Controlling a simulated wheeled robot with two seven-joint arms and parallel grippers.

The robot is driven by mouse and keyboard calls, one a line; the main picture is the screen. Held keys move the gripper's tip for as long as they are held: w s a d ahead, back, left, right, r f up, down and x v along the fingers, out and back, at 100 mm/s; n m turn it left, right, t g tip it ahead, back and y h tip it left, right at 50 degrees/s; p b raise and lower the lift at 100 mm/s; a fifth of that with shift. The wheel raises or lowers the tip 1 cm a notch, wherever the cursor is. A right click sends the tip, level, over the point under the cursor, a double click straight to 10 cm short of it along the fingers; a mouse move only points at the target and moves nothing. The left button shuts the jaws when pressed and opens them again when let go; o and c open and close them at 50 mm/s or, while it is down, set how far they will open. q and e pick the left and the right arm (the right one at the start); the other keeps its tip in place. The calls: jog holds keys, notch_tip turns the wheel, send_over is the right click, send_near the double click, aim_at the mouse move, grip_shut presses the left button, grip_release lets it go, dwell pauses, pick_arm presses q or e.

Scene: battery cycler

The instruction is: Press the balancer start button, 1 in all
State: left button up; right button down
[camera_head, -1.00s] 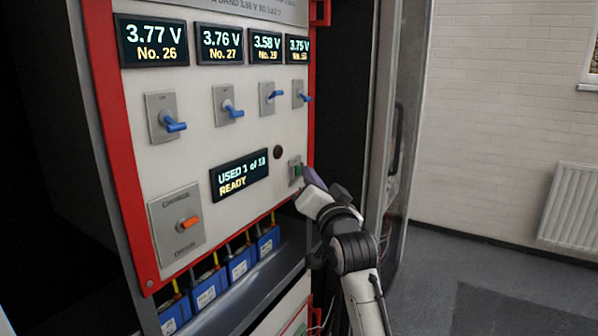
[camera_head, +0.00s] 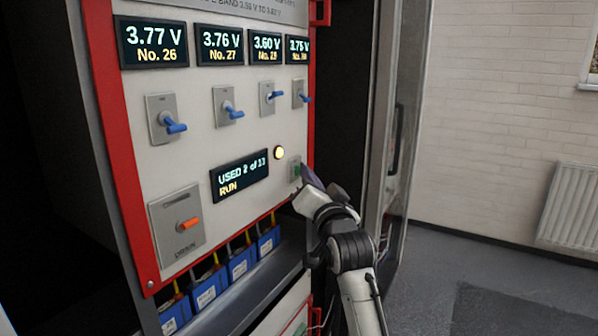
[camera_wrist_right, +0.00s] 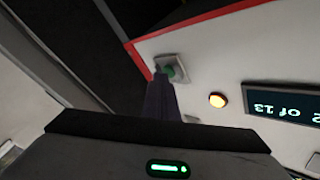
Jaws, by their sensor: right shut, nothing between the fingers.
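The green start button (camera_head: 296,170) sits on a grey plate at the lower right of the white panel. My right gripper (camera_head: 306,173) is shut and empty, with its fingertips at the button. In the right wrist view, the fingertips (camera_wrist_right: 160,76) overlap the left side of the green button (camera_wrist_right: 174,71); whether they touch it I cannot tell. The round lamp (camera_head: 279,153) beside it glows yellow, also in the right wrist view (camera_wrist_right: 218,101). The status display (camera_head: 239,175) reads "USED 2 of 13" and "RUN". My left gripper is not in view.
Four voltage displays (camera_head: 151,42) with blue levers (camera_head: 172,124) below them line the panel. Blue battery cells (camera_head: 209,287) stand on the shelf beneath. Open floor lies to the right.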

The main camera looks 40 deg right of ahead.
jog(key=shift+s+d+p, duration=0.25)
jog(key=shift+s+p, duration=0.05)
jog(key=shift+s, duration=0.4)
jog(key=s, duration=0.1)
jog(key=s+d+p, duration=0.1)
jog(key=s, duration=0.1)
jog(key=s+d, duration=0.1)
jog(key=shift+s, duration=0.35)
dwell(0.6)
